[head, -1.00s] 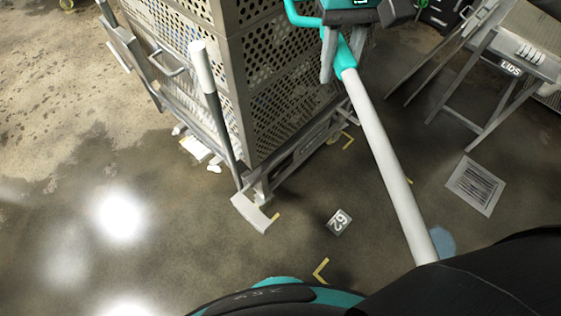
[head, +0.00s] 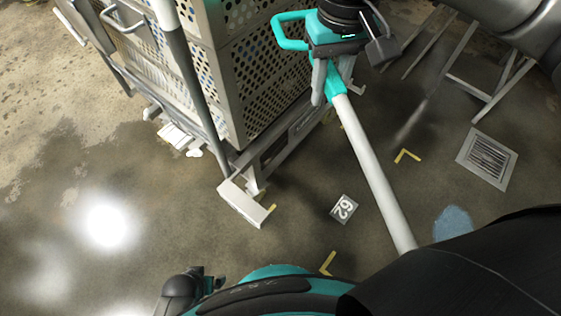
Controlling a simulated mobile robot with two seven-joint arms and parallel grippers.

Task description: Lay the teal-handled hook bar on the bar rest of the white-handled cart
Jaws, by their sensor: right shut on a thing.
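My right gripper (head: 322,92) is shut on the teal-handled hook bar. The bar's teal handle (head: 290,31) loops out to the left of the gripper. Its white shaft (head: 370,170) slopes down to the right and passes behind a dark part of my body, so its lower end is hidden. The white-handled cart (head: 235,135) stands at the upper left; its white handle (head: 164,12) tops a grey post and is cut by the top edge. I cannot clearly make out the bar rest. The held bar is right of the cart post, apart from it. My left gripper is not discernible.
The cart carries a tall perforated basket (head: 262,75). A white block (head: 245,204) lies at the post's foot. The wet floor has a "62" marker (head: 344,208), yellow corner marks (head: 407,156) and a drain grate (head: 487,159). Grey stand legs (head: 468,90) are at the upper right.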

